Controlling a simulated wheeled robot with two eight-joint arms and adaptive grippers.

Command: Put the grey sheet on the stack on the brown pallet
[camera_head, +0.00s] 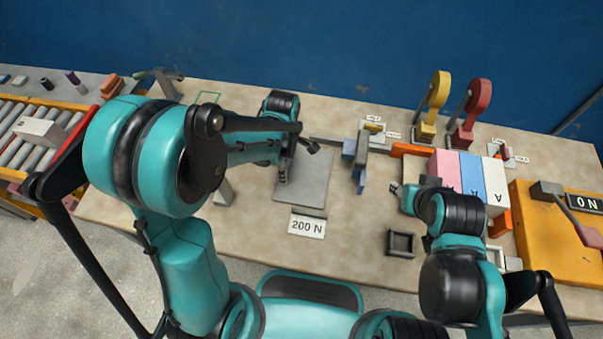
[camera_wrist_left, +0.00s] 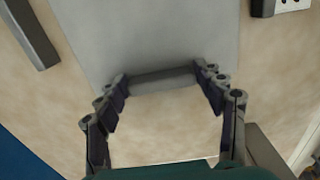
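The grey sheet (camera_head: 312,182) lies flat on the beige worktop near the middle, behind a "200 N" label. My left gripper (camera_head: 285,172) is low over the sheet's left part in the head view. In the left wrist view, the gripper (camera_wrist_left: 162,77) has its fingers spread wide, one at each end of a grey bar (camera_wrist_left: 162,78) along an edge of the sheet (camera_wrist_left: 150,35). Whether they touch it is unclear. My right gripper (camera_head: 398,190) is near the coloured blocks, its fingers largely hidden. I cannot make out a brown pallet or its stack.
The "200 N" label (camera_head: 307,226) stands in front of the sheet. A blue-grey fixture (camera_head: 361,160) stands to its right. Pink, blue and white blocks (camera_head: 470,178) and yellow and red levers (camera_head: 436,100) are farther right. A roller conveyor (camera_head: 20,150) is at left. A small dark tray (camera_head: 401,243) sits in front.

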